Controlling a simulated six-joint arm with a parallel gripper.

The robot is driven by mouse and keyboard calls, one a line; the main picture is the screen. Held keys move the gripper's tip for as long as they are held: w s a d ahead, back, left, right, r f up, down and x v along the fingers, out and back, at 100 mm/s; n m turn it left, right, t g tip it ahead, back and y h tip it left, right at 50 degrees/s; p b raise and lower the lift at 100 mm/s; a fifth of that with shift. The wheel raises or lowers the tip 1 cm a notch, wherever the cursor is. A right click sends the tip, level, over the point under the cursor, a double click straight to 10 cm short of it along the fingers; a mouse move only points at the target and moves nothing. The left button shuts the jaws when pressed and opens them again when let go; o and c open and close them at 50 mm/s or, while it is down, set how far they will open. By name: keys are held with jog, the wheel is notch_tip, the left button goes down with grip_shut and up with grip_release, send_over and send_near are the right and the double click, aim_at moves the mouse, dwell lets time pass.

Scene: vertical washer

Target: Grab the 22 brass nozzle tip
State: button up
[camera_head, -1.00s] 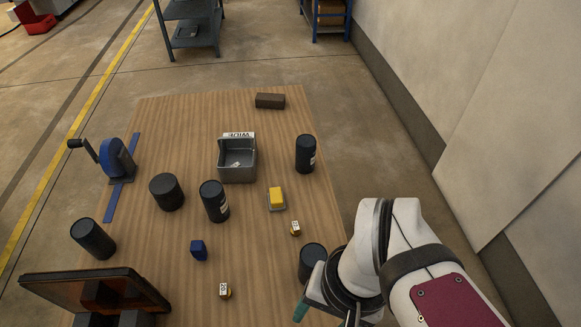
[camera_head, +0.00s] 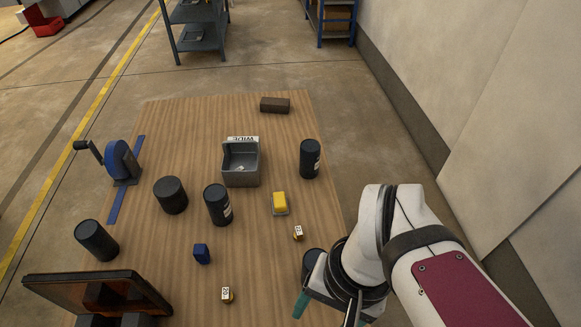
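Two small brass pieces with white number labels stand on the wooden table. One brass nozzle tip (camera_head: 227,296) is near the front middle. The other brass nozzle tip (camera_head: 298,233) is farther back and right, just in front of a yellow block. The labels are too small to read surely. My gripper (camera_head: 327,309) is at the lower right, pointing down, to the right of both tips and apart from them. Its teal fingers look spread, with nothing seen between them. The lower frame edge cuts off part of it.
A dark canister (camera_head: 311,261) stands partly hidden behind my gripper. More black canisters (camera_head: 217,205) stand around the table. A grey bin (camera_head: 241,174), a yellow block (camera_head: 280,202), a blue block (camera_head: 202,254) and a dark screen-like panel (camera_head: 95,289) are also there.

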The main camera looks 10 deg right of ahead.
jog(key=w+d+m+g+y, duration=0.2)
jog(key=w+d+m+y, duration=0.1)
jog(key=w, duration=0.7)
jog(key=w+d+m+g+y, duration=0.1)
jog(key=w+d+m+y, duration=0.1)
jog(key=w, duration=0.8)
jog(key=w+d+f+m+y, duration=0.3)
jog(key=w+d+f, duration=0.3)
jog(key=w+f, duration=0.15)
jog(key=m+t+y, duration=0.2)
jog(key=m+y, duration=0.1)
jog(key=y, duration=0.1)
send_near(301, 231)
jog(key=x, duration=1)
jog(key=shift+w+f, duration=0.15)
jog(key=shift+f, duration=0.3)
jog(key=shift+d, duration=0.1)
grip_shut()
